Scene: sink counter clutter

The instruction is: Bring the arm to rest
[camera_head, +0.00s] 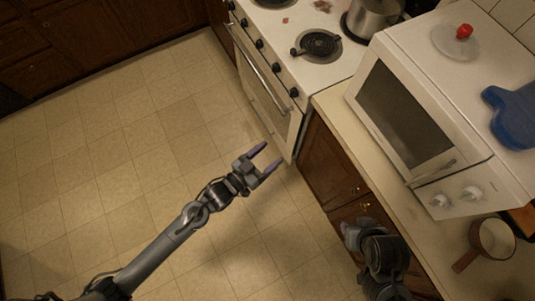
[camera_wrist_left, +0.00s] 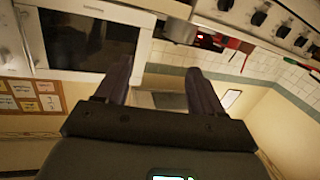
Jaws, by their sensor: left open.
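My left gripper (camera_head: 269,157) is open and empty, held out over the tiled floor in front of the stove. Its two purple-grey fingers are spread apart. In the left wrist view the same gripper (camera_wrist_left: 156,72) has nothing between its fingers. Part of my right arm shows at the lower right of the head view, by the counter cabinets; its fingers are not visible.
The white stove (camera_head: 268,75) and wooden cabinets (camera_head: 328,168) stand right of the left gripper. The counter bears a white microwave (camera_head: 465,165) and a saucepan (camera_head: 492,238). A pot (camera_head: 372,18) sits on the stove. The floor (camera_head: 120,150) at left is clear.

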